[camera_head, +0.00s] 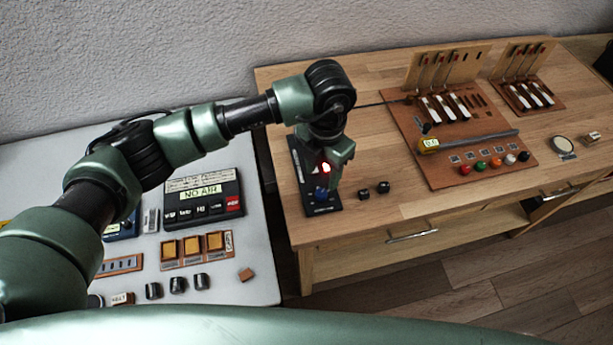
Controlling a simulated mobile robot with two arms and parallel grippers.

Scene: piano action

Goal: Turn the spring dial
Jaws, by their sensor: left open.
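A narrow black panel (307,163) lies on the left end of the wooden desk. A small blue knob (321,193) is at its near end, and a red light glows just above the knob. I take this knob for the spring dial, but its marks are too small to read. My left gripper (332,174) points down over the panel, right at the knob and light, and hides part of the panel. Its jaws are open. I cannot tell whether a finger touches the knob. My right gripper is not in view.
Two small black knobs (374,188) stand right of the panel. A brown board (425,165) with keys, levers and coloured buttons lies further right. A grey table (255,280) at left holds a device reading "NO AIR" (202,196). A gap separates table and desk.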

